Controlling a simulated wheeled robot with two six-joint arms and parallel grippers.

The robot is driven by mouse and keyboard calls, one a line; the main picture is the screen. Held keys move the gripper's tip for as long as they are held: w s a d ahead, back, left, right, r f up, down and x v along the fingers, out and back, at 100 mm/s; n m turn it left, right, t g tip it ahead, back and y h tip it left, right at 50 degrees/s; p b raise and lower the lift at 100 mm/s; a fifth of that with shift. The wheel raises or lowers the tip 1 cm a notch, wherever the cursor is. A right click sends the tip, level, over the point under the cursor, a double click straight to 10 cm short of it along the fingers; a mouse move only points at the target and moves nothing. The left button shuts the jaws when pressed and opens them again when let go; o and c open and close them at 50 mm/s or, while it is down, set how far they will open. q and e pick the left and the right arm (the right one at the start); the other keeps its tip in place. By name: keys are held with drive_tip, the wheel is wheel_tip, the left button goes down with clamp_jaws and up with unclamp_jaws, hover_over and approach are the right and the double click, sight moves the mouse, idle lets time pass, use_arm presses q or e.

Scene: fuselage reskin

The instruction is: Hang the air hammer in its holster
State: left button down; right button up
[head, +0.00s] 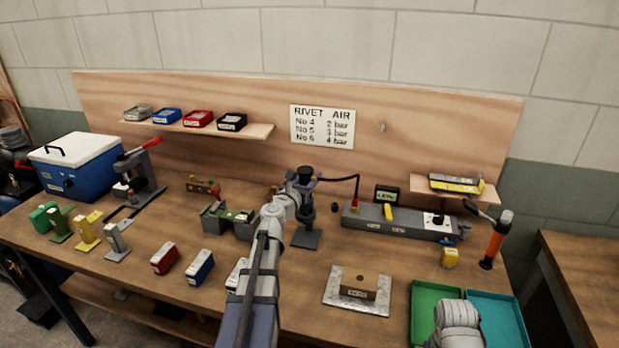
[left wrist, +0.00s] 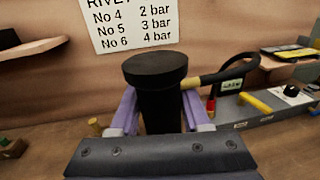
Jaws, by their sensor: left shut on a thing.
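The air hammer (head: 306,172), a black cylinder with a hose at its top, stands upright in the middle of the bench. It also shows in the left wrist view (left wrist: 155,75), where the purple fingers of my left gripper (left wrist: 158,108) are shut on it from both sides. My left gripper (head: 303,185) reaches it from the front in the head view. Below it is a dark stand with a flat grey base (head: 306,239), apparently the holster. The gripper and arm partly cover the join, so I cannot tell whether the hammer is seated.
The hose (head: 340,179) arches right to a red fitting on the long grey air unit (head: 400,224). A metal plate with a block (head: 335,300) lies in front. Green (head: 424,295) and teal (head: 500,310) trays are at the front right. An orange-handled tool (head: 495,243) stands at the right.

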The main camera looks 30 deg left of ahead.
use_arm(q)
drive_tip(key=shift+f+b, duration=1.55)
drive_tip(key=shift+f, duration=0.4)
drive_tip(key=shift+c, duration=1.4)
unclamp_jaws()
drive_tip(key=s, duration=0.7)
drive_tip(key=shift+s+d, duration=0.25)
drive_tip(key=shift+s, duration=0.15)
